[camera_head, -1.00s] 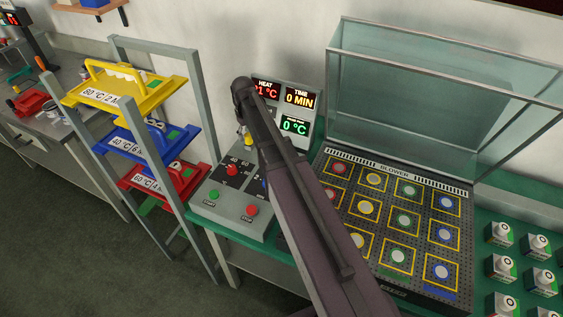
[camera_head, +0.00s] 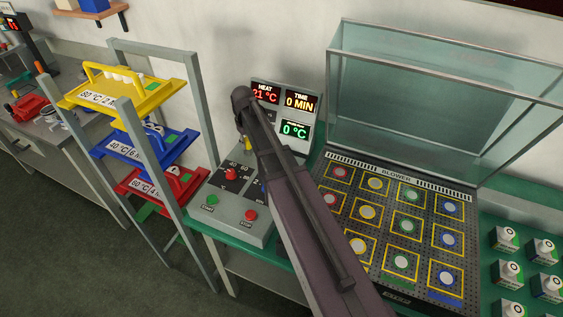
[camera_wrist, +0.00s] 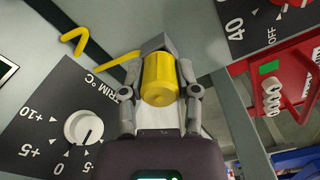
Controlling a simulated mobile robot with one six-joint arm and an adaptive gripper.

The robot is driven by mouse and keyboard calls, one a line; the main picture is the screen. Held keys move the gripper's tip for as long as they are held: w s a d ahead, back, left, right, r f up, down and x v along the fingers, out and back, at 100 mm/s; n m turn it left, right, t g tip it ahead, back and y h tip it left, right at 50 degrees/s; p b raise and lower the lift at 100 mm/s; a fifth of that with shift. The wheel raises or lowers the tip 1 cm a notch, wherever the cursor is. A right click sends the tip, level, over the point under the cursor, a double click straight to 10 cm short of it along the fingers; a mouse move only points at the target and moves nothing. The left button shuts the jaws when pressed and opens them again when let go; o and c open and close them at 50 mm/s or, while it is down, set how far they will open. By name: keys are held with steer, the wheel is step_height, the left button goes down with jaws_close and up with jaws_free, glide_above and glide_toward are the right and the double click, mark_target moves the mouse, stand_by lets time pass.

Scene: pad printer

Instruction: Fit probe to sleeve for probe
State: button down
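In the wrist view a yellow cylinder, which looks like the probe (camera_wrist: 159,82), sits between the two fingers of my gripper (camera_wrist: 160,66). The fingers lie along both its sides and appear closed on it. A grey block shows just beyond its far end. A bit of yellow (camera_head: 247,143) shows beside the end of my arm in the head view, above the control panel; my gripper is mostly hidden there. A bent yellow hook-like piece (camera_wrist: 75,41) is on the panel at upper left of the wrist view. I cannot tell which part is the sleeve.
The control panel (camera_head: 232,213) has knobs, start and stop buttons and lit displays (camera_head: 296,101). A rack holds yellow (camera_head: 120,95), blue and red trays to the left. The blower plate (camera_head: 330,225) with coloured rings and an open glass cover is right; several small bottles stand beyond.

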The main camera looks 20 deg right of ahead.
steer(key=c, duration=0.9)
jaws_free()
jaws_close()
steer(key=shift+r, duration=0.15)
steer(key=shift+r+p, duration=3.35)
steer(key=shift+p, duration=0.15)
steer(key=shift+s, duration=0.15)
